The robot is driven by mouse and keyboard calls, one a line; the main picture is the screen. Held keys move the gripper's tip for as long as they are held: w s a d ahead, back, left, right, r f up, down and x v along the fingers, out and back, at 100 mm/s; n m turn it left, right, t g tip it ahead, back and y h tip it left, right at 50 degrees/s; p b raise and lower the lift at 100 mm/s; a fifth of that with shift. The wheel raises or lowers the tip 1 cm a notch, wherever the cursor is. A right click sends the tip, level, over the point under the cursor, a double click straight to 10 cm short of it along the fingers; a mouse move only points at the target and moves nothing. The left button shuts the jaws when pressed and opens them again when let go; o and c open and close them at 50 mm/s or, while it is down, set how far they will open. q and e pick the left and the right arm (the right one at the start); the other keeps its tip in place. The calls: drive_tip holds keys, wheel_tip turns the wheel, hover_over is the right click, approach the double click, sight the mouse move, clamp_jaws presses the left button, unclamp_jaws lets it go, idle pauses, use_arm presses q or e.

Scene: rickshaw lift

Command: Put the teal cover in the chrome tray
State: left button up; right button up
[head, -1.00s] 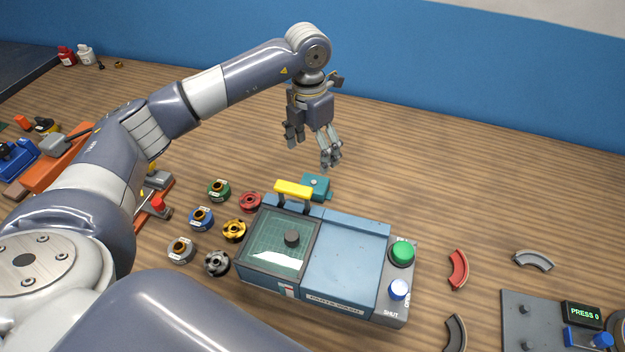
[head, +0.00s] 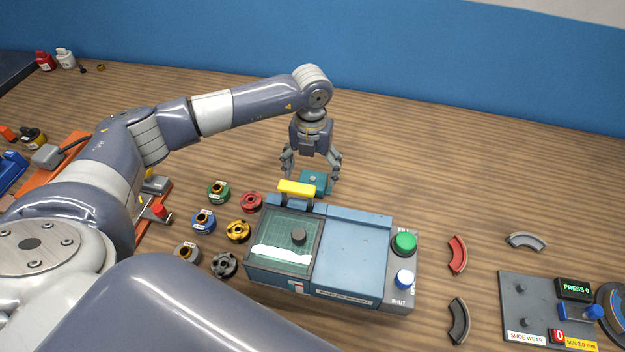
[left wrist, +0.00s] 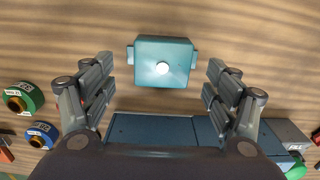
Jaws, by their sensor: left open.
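The teal cover (head: 314,181) is a small square block with a pale round knob on top, lying on the table just behind the blue parts-wash machine. In the left wrist view the teal cover (left wrist: 163,64) has side tabs and lies between and a little beyond the fingers. My left gripper (head: 312,176) is open, pointing down above and around the cover. In the left wrist view the left gripper's (left wrist: 160,92) fingers are spread on both sides, apart from the cover. I see no chrome tray that I can make out. My right gripper is not in view.
Curved shoes (head: 457,254) and a grey press panel (head: 520,300) lie right.

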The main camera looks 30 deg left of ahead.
sight(313, 179)
use_arm(q)
wheel_tip(313, 179, down, 4)
drive_tip(key=shift+w+d+f+p, duration=0.1)
drive_tip(key=shift+w+p, duration=0.05)
drive_tip(key=shift+p, duration=0.45)
drive_tip(key=c, duration=1.3)
